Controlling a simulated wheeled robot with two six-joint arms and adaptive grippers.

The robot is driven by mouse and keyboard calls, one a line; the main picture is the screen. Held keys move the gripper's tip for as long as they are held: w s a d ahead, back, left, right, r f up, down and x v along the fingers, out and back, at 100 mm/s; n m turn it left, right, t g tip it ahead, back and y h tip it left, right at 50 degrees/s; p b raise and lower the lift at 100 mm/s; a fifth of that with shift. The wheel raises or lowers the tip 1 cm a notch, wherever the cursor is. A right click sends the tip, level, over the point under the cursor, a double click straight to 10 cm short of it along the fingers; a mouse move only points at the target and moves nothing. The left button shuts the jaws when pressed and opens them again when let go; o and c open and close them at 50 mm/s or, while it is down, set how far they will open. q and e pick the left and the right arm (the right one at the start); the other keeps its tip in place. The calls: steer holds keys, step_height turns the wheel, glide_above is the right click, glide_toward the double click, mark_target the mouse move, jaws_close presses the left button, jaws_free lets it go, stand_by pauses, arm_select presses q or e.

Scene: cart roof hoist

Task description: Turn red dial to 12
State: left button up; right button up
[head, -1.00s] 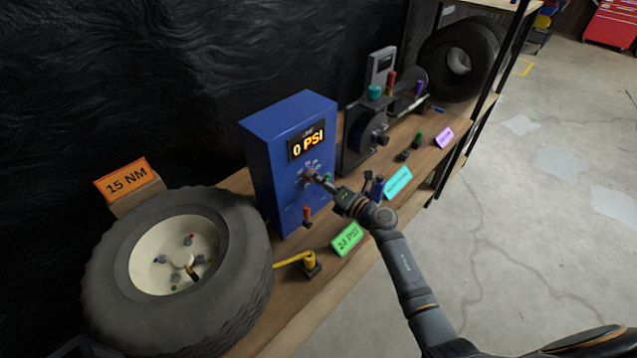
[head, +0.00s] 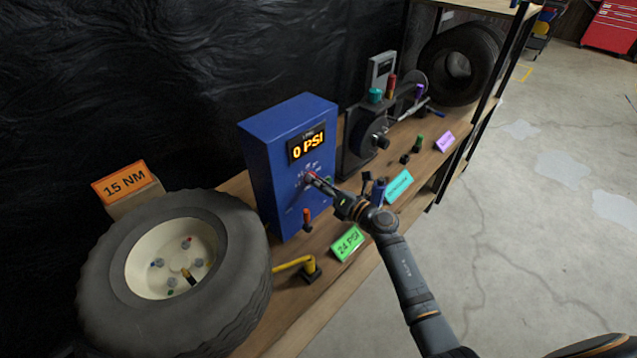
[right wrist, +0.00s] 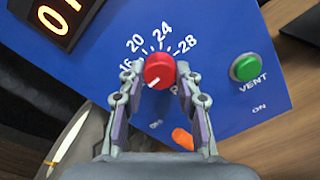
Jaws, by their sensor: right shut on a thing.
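The red dial (right wrist: 159,71) is on the front of the blue box (head: 262,165), under a display (head: 307,147) reading 0 PSI. My right gripper (right wrist: 158,76) is shut on the dial, one finger on each side. It also shows in the head view (head: 313,180), where it hides most of the dial. In the right wrist view the dial's white mark points down and left. The printed 20, 24 and 28 show clearly, and 16 is partly behind a finger. I cannot see a 12. My left gripper is not in view.
A green VENT button (right wrist: 244,68) sits beside the dial. A wheel (head: 95,275) lies at the left of the wooden shelf (head: 290,328). An orange-handled tool (head: 307,217), a yellow-handled piece (head: 293,264) and a green 24 PSI sign (head: 347,243) are near the box.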

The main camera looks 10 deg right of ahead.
steer(key=o, duration=1.2)
steer(key=shift+c, duration=0.2)
steer(key=v, duration=1.2)
steer(key=shift+f, duration=0.1)
steer(key=s+d+f+m+g+h, duration=0.1)
steer(key=s+d+f+m+h, duration=0.2)
steer(key=f+m, duration=0.4)
steer(key=d+f+m+h, duration=0.3)
steer(key=d+f+m, duration=0.15)
steer(key=f, duration=0.55)
steer(key=s+d+f+m+g+h, duration=0.1)
steer(key=s+d+f+m+h, duration=0.2)
steer(key=f+m, duration=0.4)
steer(key=s+d+f+m+g+h, duration=0.1)
steer(key=s+f+m+g, duration=0.15)
steer(key=s+f, duration=0.45)
steer(key=s+d+f+m+g+h, duration=0.15)
steer(key=s+f+m, duration=0.3)
steer(key=f, duration=0.45)
steer(key=s+a+f+m+g, duration=0.2)
steer(key=s+f+m+g, duration=0.2)
steer(key=s, duration=0.8)
steer(key=s+a+f+m+g, duration=0.3)
steer(key=s+f, duration=0.5)
steer(key=s, duration=0.5)
steer(key=shift+s+m+g+y, duration=0.25)
steer(key=shift+m+g+y, duration=0.2)
steer(key=shift+m, duration=0.1)
